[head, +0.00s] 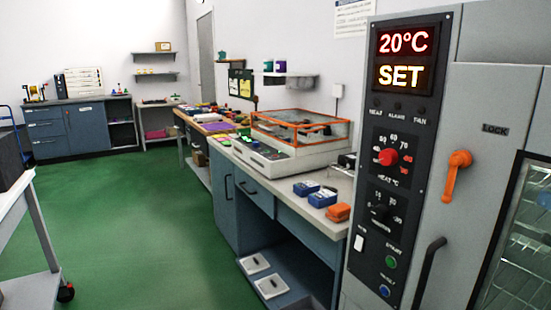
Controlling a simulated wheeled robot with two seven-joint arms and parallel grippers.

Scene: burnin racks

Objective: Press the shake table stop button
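A pale box-shaped machine with an orange frame around its clear top (300,140) stands on the workbench in the middle of the head view. It looks like the shake table, but no label on it can be read. Its sloped front panel (262,157) carries small dark and coloured controls. They are too small for me to tell which is the stop button. Neither of my grippers shows in this view.
A tall grey chamber (480,110) with a lit "20°C SET" panel, knobs, buttons and an orange lever (457,175) fills the near right. Green floor (150,235) is open at left; a cart (30,225) stands there.

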